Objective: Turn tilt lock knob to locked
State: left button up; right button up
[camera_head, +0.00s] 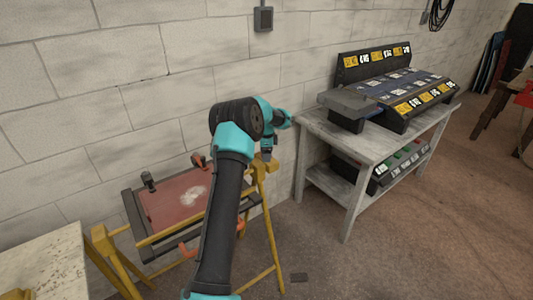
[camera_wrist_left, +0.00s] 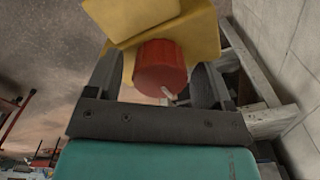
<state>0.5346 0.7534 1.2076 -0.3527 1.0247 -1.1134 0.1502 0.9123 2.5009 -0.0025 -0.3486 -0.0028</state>
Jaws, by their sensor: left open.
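A red round knob (camera_wrist_left: 160,68) sits on a yellow bracket (camera_wrist_left: 192,35) in the left wrist view. A small pale pointer (camera_wrist_left: 168,94) shows at its lower edge. My left gripper (camera_wrist_left: 158,66) is open, with one dark finger on each side of the knob; whether either finger touches it I cannot tell. In the head view my left gripper (camera_head: 268,154) is at the upper right corner of the yellow work stand (camera_head: 265,195), and the knob is hidden there. The stand bears a dull red panel (camera_head: 172,203). My right gripper is not in view.
A grey wooden bench (camera_head: 345,143) with a black labelled rack (camera_head: 400,90) stands to the right. A block wall (camera_head: 130,80) runs close behind the stand. A pale tabletop (camera_head: 45,268) is at the lower left. The floor at front right is clear.

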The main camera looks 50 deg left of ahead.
pick_arm(q)
jog(key=shift+r, duration=0.1)
notch_tip(320, 180, up, 17)
jog(key=shift+r, duration=0.15)
dwell(0.5)
dwell(0.4)
jog(key=d+f+n+t+h, duration=0.1)
jog(key=d+f+n+h, duration=0.2)
jog(key=d+f, duration=2.35)
jog(key=s+d+f+n, duration=0.4)
jog(key=s+d+f, duration=0.6)
jog(key=d, duration=0.2)
jog(key=s+d+f+n, duration=0.1)
jog(key=s+d, duration=0.3)
jog(key=s, duration=0.3)
jog(key=s+d+f+n, duration=0.1)
jog(key=s+d+n, duration=0.1)
jog(key=s, duration=0.6)
jog(key=shift+d+h, duration=0.4)
jog(key=shift+d, duration=0.45)
